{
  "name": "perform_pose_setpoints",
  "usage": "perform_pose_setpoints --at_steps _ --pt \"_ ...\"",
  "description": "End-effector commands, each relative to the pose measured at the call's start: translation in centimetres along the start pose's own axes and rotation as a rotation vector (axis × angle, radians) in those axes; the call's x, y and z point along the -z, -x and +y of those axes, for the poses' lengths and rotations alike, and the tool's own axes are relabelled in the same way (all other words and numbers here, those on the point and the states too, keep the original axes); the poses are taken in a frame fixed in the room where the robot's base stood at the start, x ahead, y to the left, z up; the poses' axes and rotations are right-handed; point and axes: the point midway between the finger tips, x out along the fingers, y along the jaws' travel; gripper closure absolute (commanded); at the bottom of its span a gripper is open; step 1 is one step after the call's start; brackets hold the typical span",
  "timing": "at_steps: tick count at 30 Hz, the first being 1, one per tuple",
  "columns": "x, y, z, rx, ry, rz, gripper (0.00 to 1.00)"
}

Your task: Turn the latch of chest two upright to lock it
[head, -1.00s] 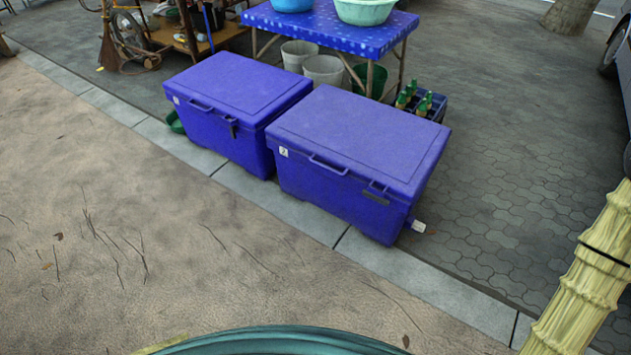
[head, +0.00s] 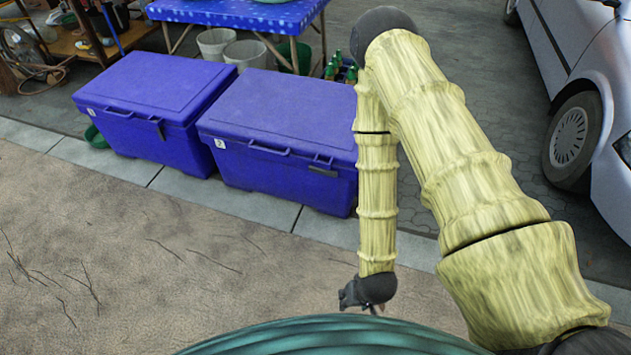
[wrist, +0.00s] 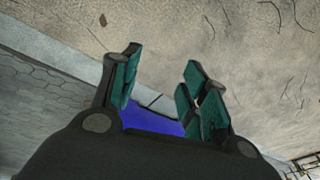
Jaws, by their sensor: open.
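Two blue chests stand side by side. The right chest (head: 275,150) carries a small white label (head: 220,143) that seems to read 2. Its dark latch (head: 323,171) lies nearly sideways below the lid edge at the front right. The left chest (head: 150,115) has a dark latch (head: 160,130) that stands upright. My gripper (head: 360,307) hangs low in front of the right chest, apart from it. The wrist view shows its jaws (wrist: 162,70) spread open and empty, with a bit of blue chest (wrist: 155,122) behind them.
A blue table (head: 240,12) with buckets (head: 245,54) and a bottle crate (head: 341,72) stands behind the chests. A silver car (head: 590,60) is at the right.

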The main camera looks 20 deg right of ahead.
Motion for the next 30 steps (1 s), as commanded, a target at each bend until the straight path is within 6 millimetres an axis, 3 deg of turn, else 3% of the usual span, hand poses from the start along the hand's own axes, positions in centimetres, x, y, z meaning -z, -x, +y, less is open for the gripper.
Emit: perform_pose_setpoints --at_steps 1,12,21,30 --pt "1.3 -2.9 -0.6 0.023 -0.040 0.044 0.55" --pt "12.2 -12.1 -4.8 0.207 -0.346 0.341 0.55" --pt "21.4 -16.8 -6.7 0.389 -0.599 0.568 0.55" --pt "30.3 -19.3 -6.9 0.601 -0.847 0.785 0.55"
